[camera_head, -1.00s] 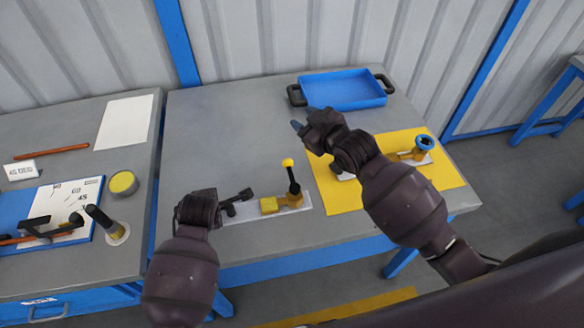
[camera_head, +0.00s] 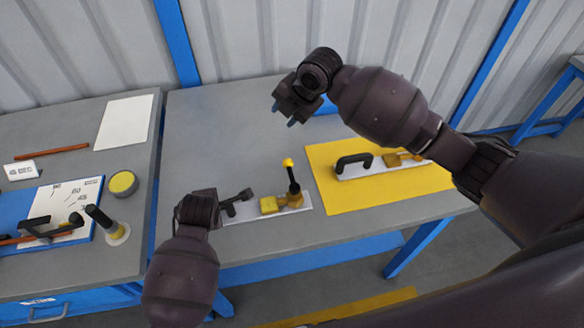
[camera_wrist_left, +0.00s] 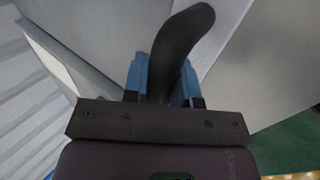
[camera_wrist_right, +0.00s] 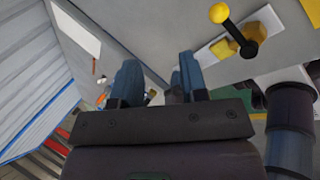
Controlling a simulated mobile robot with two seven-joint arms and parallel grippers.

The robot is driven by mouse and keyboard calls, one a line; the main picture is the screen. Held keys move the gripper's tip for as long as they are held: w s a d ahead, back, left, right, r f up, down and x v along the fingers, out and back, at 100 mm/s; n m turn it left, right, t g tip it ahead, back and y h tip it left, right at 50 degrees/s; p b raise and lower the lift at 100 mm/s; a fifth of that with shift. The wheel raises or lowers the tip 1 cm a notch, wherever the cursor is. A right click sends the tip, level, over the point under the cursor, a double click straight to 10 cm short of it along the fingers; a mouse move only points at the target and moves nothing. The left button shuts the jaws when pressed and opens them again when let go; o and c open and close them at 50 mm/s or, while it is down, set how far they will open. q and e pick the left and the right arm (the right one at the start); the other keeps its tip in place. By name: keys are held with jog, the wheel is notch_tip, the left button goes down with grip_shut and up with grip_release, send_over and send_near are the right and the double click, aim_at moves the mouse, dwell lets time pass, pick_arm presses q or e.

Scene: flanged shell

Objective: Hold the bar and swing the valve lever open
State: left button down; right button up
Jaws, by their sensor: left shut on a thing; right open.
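The valve sits on a white plate (camera_head: 240,213) at the front of the middle table. Its black lever (camera_head: 293,181) stands nearly upright with a yellow ball knob (camera_head: 288,162) on top, above a brass-yellow body (camera_head: 270,205). The black bar (camera_head: 240,200) is at the plate's left end. My left gripper (camera_head: 216,207) is shut on the bar, which shows between its blue fingers in the left wrist view (camera_wrist_left: 176,50). My right gripper (camera_head: 283,114) is open and empty, above the table behind the lever. The right wrist view shows the yellow knob (camera_wrist_right: 219,13) apart from its fingers.
The left table holds a yellow-topped tin (camera_head: 123,183), a paper sheet (camera_head: 125,122) and a blue board (camera_head: 92,192).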

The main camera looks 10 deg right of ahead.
aim_at(291, 172)
jog(key=s+d+f+n+g+h, duration=0.2)
jog(key=s+f+n+g, duration=0.3)
jog(key=n, duration=0.4)
jog(key=shift+t, duration=0.4)
jog(key=f, duration=0.3)
jog(key=a+f, duration=0.1)
jog(key=f, duration=0.2)
jog(key=a+f, duration=0.1)
jog(key=f, duration=0.3)
jog(key=shift+s, duration=0.25)
grip_shut()
